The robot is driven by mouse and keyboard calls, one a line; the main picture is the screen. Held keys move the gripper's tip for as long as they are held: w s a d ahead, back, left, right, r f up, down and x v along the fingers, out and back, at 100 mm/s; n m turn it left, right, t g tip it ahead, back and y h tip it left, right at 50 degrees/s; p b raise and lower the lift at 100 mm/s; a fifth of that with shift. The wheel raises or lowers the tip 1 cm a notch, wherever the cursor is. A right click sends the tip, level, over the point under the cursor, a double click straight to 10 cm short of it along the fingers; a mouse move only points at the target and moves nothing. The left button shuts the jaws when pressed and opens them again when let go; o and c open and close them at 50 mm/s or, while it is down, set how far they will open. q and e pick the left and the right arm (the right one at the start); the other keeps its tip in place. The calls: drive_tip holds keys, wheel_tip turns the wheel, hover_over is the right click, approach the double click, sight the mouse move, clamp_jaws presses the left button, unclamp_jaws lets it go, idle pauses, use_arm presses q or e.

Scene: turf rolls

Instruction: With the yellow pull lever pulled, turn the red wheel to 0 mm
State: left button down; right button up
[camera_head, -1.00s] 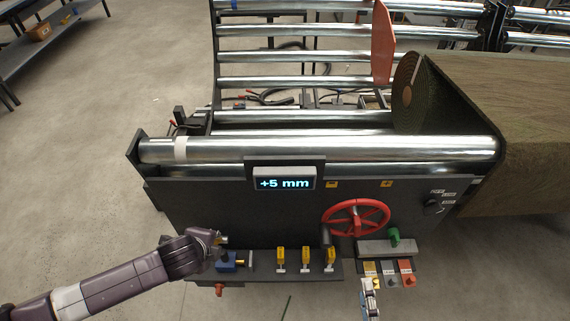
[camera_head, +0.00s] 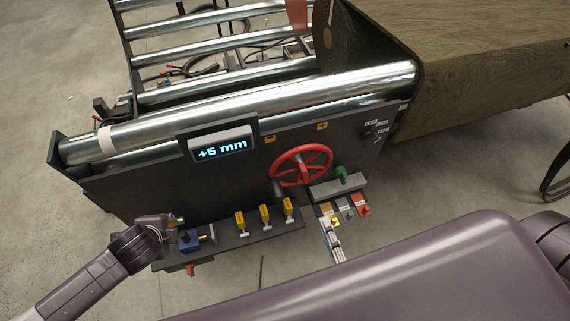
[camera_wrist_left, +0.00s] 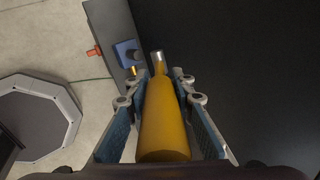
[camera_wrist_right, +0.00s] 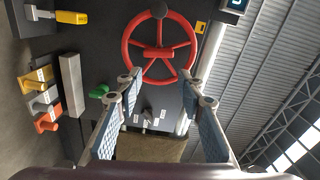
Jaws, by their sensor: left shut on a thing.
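The red wheel (camera_head: 301,166) is upright on the dark machine's front panel. The display (camera_head: 221,148) reads +5 mm. My left gripper (camera_head: 178,221) is at the left end of the panel. In the left wrist view it is shut on a yellow cylindrical handle with a metal tip, the yellow pull lever (camera_wrist_left: 165,125). The gripper mostly hides this lever in the head view. My right gripper (camera_head: 331,238) is below and right of the wheel. In the right wrist view its jaws (camera_wrist_right: 165,95) are open and empty, facing the wheel (camera_wrist_right: 158,52), apart from it.
Several yellow-handled parts (camera_head: 265,216) stand on a ledge left of the wheel. A blue block (camera_head: 189,240) sits beside my left gripper. A green knob (camera_head: 343,173) and yellow, grey and red tabs (camera_head: 361,203) lie right of and below the wheel.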

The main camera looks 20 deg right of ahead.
drive_tip(key=w+d+m+h, duration=0.1)
drive_tip(key=m, duration=0.2)
drive_tip(key=w+m+g, duration=0.1)
drive_tip(key=m, duration=0.2)
drive_tip(key=w+d+r+m+g+h, duration=0.1)
drive_tip(key=m, duration=0.2)
drive_tip(key=shift+w+d+h, duration=0.1)
drive_tip(key=shift+d+h, duration=0.2)
drive_tip(key=shift+d, duration=0.05)
drive_tip(key=shift+c, duration=0.2)
drive_tip(key=m+g+y, duration=0.2)
drive_tip(key=m, duration=0.7)
approach(306, 176)
drive_tip(key=x, duration=1)
clamp_jaws()
